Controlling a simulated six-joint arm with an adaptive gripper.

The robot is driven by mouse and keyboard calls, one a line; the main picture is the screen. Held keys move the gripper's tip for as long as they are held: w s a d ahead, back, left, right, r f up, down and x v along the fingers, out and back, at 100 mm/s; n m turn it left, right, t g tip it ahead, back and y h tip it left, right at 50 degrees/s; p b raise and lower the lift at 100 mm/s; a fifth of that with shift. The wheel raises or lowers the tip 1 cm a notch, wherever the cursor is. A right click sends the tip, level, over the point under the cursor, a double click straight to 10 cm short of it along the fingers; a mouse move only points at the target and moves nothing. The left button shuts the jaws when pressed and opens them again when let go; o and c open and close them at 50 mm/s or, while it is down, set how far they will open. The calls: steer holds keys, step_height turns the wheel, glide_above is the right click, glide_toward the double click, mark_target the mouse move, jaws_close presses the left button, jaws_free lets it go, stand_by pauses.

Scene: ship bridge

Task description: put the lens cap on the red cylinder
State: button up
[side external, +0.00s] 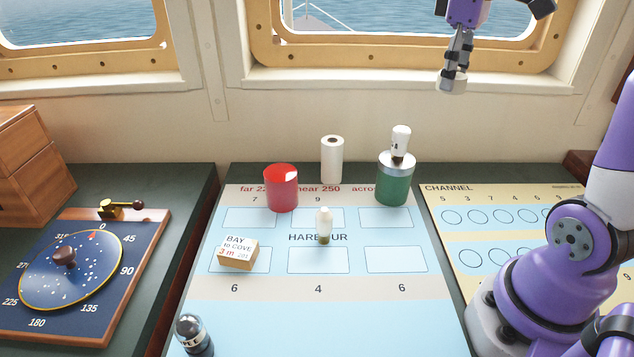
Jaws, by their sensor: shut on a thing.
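The red cylinder (281,190) stands upright at the back left of the pale blue chart, with a smooth red top and nothing on it. My gripper (453,76) is high at the upper right, in front of the window frame, well above the chart and to the right of the red cylinder. It is shut on a small pale grey round piece (451,87), which appears to be the lens cap. Its fingers hide part of that piece. No other lens cap shows.
A green cylinder (394,187) bears a small white-topped piece (400,140). A white roll (332,160) stands between the cylinders. A small bottle-like piece (324,222), a labelled wooden block (238,255) and a dark domed piece (193,336) stand nearer. The chart's right front is clear.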

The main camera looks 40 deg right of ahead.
steer(key=w+a+n, duration=0.2)
steer(key=w+a, duration=0.2)
steer(key=a, duration=0.5)
steer(key=w+a+n, duration=0.2)
steer(key=w+a, duration=0.3)
steer(key=a, duration=0.4)
steer(key=w+a+n, duration=0.3)
steer(key=w+a, duration=0.1)
steer(key=a, duration=0.6)
glide_above(281, 172)
step_height(281, 172, down, 13)
steer(key=shift+r, duration=0.15)
steer(key=shift+f, duration=1.9)
steer(key=shift+f, duration=0.15)
steer(key=o, duration=0.7)
steer(key=shift+o, duration=0.2)
